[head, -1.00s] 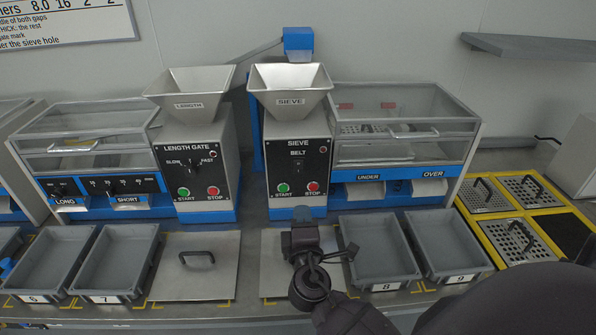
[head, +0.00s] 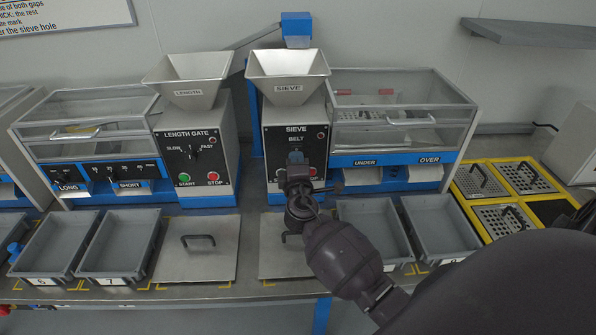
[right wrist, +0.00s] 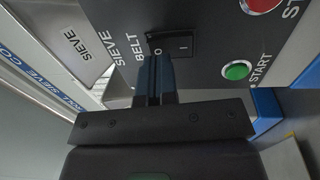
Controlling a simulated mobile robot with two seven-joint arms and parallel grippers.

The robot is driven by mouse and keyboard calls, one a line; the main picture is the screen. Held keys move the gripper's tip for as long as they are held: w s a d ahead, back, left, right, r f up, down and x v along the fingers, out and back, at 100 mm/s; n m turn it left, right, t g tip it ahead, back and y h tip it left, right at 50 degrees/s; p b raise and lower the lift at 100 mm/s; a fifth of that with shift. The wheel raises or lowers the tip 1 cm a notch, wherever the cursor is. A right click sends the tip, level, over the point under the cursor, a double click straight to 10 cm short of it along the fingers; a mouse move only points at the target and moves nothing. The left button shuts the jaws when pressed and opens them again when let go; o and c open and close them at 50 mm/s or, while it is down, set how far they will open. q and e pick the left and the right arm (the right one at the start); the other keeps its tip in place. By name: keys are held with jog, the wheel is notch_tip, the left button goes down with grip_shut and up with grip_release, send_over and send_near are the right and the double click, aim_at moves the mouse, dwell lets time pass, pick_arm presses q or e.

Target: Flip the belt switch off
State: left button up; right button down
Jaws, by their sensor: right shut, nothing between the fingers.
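The belt switch (right wrist: 183,45) is a black rocker on the dark SIEVE panel (right wrist: 225,32), marked O at one end and I at the other, beside the word BELT in the right wrist view. My right gripper (right wrist: 155,60) is shut and empty. Its fingertips are at the O end of the rocker, covering part of it; I cannot tell if they touch. In the head view my right gripper (head: 295,158) is in front of the SIEVE machine (head: 317,140) just below the BELT label and hides the switch. My left gripper is not in view.
The green START button (right wrist: 237,70) and red STOP button are close beside the switch. The SIEVE hopper (head: 288,88) is above the panel. Grey trays (head: 118,277) and a flat plate with a handle (head: 170,268) lie along the bench front. The LENGTH GATE machine (head: 182,155) stands to the left.

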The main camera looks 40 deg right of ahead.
jog(key=shift+w+d, duration=0.35)
jog(key=shift+w, duration=0.2)
jog(key=shift+w+d+r, duration=0.1)
jog(key=shift+r, duration=0.1)
